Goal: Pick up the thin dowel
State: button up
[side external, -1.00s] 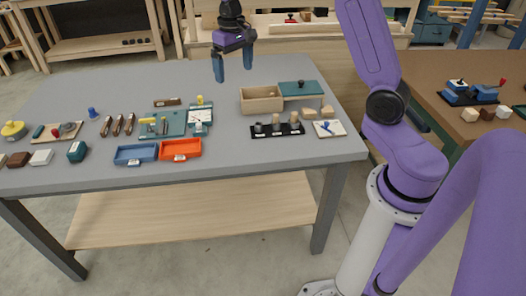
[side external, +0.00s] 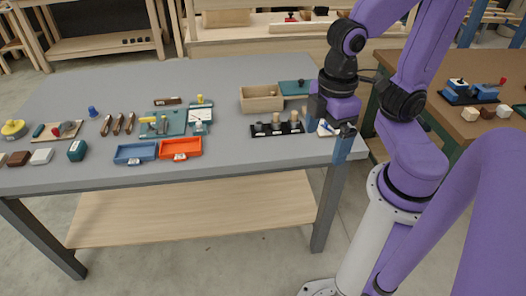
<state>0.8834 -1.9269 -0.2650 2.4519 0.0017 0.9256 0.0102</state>
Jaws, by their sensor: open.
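A black rack (side external: 277,130) on the right part of the grey table holds several short upright pieces. A light wooden peg (side external: 294,118) stands at its right end and another (side external: 276,120) in the middle; a dark one (side external: 259,127) is at the left. Which of them is the thin dowel I cannot tell. My gripper (side external: 327,135) is open, with blue fingers pointing down, to the right of the rack near the table's right front corner. Nothing shows between its fingers. It does not appear to touch the rack.
A wooden box (side external: 261,101) and a teal lid (side external: 293,88) are behind the rack. A white tile (side external: 325,130) is mostly hidden by my gripper. Orange (side external: 181,149) and blue (side external: 135,154) trays lie left of the rack. The table's back middle is clear.

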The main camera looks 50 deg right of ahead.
jog(key=shift+s+d+f+n, duration=0.15)
jog(key=shift+s+d+n, duration=0.15)
jog(key=shift+s, duration=0.3)
jog(key=shift+c, duration=0.7)
jog(key=shift+s+d+f, duration=0.1)
jog(key=shift+s, duration=0.15)
jog(key=c, duration=0.9)
